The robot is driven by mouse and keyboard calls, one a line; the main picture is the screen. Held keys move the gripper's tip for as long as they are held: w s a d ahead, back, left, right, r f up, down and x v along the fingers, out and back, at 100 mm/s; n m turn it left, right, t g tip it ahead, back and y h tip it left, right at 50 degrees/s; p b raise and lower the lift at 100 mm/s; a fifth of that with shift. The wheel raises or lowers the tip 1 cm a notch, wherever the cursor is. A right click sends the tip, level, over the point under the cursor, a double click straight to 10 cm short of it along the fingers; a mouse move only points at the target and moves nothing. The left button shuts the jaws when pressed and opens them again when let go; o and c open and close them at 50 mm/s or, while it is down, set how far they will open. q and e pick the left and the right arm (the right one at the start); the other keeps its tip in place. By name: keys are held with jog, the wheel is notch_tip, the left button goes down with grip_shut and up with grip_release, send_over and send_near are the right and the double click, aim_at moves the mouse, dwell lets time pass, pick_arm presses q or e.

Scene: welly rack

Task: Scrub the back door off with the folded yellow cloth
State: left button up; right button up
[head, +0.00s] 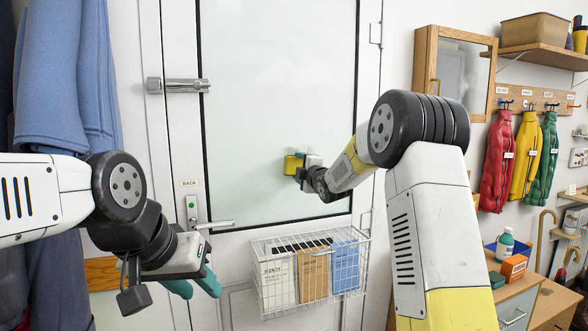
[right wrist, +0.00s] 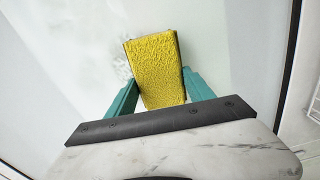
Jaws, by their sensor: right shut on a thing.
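The back door (head: 270,90) is white with a large pale glass pane, a lever handle (head: 215,225) and a "BACK" label. My right gripper (head: 301,170) is shut on the folded yellow cloth (head: 292,164), in front of the lower right part of the pane. In the right wrist view the cloth (right wrist: 156,72) sits between the two teal fingers, its far end at the glass. I cannot tell whether it presses on it. Whitish smudges (right wrist: 118,78) show on the glass beside the cloth. My left gripper (head: 194,284) is open and empty, low in front of the door's left side.
A wire basket (head: 310,275) with packets hangs on the door below the pane. A metal bolt (head: 180,86) is at upper left. Blue coats (head: 65,80) hang at left. At right are a mirror cabinet (head: 452,70), hung jackets (head: 523,160) and a cabinet with a bottle (head: 505,244).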

aim_at(277, 158)
jog(key=w+d, duration=0.2)
jog(key=d, duration=0.4)
jog(key=shift+d, duration=0.35)
jog(key=shift+w, duration=0.1)
jog(key=shift+s+a, duration=0.75)
jog(key=shift+a, duration=1.45)
jog(key=shift+s+a, duration=0.7)
jog(key=shift+a, duration=1.45)
jog(key=shift+s+a, duration=0.75)
jog(key=shift+a, duration=1.45)
jog(key=shift+r, duration=0.15)
jog(key=shift+w+r, duration=0.1)
jog(key=shift+r, duration=1.05)
jog(key=w+d, duration=0.4)
jog(key=d, duration=0.9)
jog(key=shift+w, duration=0.15)
